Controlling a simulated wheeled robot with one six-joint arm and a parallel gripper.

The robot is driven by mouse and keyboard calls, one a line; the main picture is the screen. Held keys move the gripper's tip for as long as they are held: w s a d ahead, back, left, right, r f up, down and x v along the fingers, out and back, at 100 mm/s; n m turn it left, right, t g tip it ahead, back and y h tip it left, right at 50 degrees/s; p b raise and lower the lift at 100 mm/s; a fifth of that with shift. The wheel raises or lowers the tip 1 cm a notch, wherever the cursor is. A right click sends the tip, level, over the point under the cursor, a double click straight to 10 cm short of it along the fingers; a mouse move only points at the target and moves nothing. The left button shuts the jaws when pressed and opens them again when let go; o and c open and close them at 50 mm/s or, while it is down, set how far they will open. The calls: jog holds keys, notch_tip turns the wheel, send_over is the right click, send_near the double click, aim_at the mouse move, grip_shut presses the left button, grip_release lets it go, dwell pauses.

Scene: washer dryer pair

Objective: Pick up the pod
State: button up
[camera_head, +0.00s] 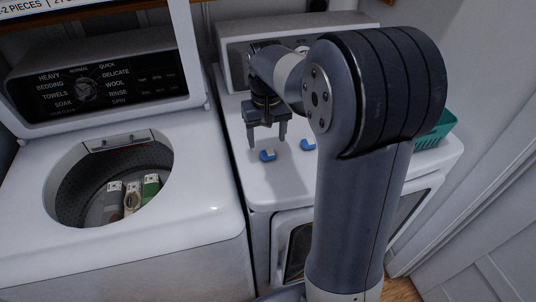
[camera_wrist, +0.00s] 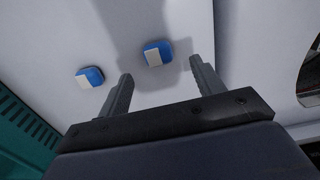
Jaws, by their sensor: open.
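Two small blue-and-white pods lie on the white top of the dryer (camera_head: 262,190). My gripper points down, open and empty, above the dryer top. In the wrist view one pod (camera_wrist: 158,53) lies ahead of the gap between my fingers (camera_wrist: 160,82), and the other pod (camera_wrist: 90,77) lies outside the left finger. Neither pod appears touched.
The washer (camera_head: 130,200) stands left with its lid up and several items in its drum. A teal basket (camera_head: 436,130) sits at the dryer's right, partly hidden by my arm. The dryer's control panel (camera_head: 234,50) rises behind my gripper.

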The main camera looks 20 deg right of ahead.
aim_at(268, 157)
notch_tip(268, 157, down, 5)
jog(key=shift+s+d+r, duration=0.1)
jog(key=shift+s, duration=0.05)
jog(key=shift+c, duration=0.4)
jog(key=c, duration=1)
jog(key=shift+o, duration=0.2)
notch_tip(268, 157, up, 10)
